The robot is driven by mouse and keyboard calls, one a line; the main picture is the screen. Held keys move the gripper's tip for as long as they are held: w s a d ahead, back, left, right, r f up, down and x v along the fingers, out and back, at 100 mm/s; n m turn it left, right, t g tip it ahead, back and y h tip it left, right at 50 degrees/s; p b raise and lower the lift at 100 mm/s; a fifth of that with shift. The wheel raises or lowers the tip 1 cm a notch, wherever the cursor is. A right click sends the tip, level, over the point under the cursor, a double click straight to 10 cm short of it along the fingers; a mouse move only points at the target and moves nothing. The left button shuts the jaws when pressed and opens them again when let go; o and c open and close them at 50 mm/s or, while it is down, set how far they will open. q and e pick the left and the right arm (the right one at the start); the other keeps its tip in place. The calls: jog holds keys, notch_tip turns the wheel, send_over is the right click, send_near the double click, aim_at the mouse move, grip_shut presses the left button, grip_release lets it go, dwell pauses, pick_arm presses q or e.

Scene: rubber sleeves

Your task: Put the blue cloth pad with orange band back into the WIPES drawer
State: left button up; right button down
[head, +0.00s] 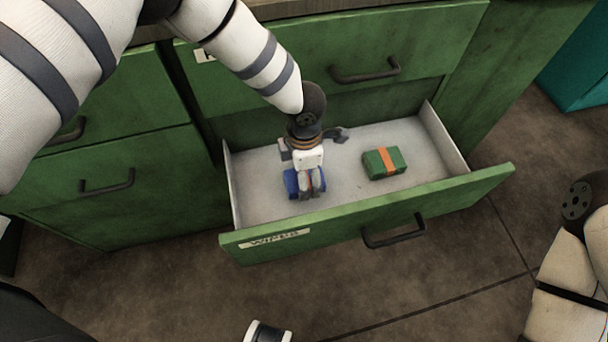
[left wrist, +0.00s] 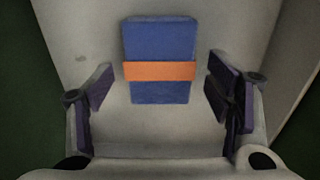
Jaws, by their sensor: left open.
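The blue cloth pad with orange band (head: 291,186) lies in the left part of the open WIPES drawer (head: 350,200). In the head view my left gripper (head: 311,192) covers much of it from above. In the left wrist view the pad (left wrist: 160,92) lies flat on the pale drawer floor, its orange band running across. My left gripper's two dark-padded fingers stand open, one on each side of the pad, with a gap on both sides. Nothing is held. My right gripper is not in view.
A green pad with orange band (head: 384,162) lies in the right part of the same drawer. The drawer front with its dark handle (head: 393,232) juts out over the floor. Closed green drawers (head: 115,170) stand at the left.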

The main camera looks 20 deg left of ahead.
pick_arm(q)
notch_tip(320, 180, up, 10)
jog(key=p, duration=0.1)
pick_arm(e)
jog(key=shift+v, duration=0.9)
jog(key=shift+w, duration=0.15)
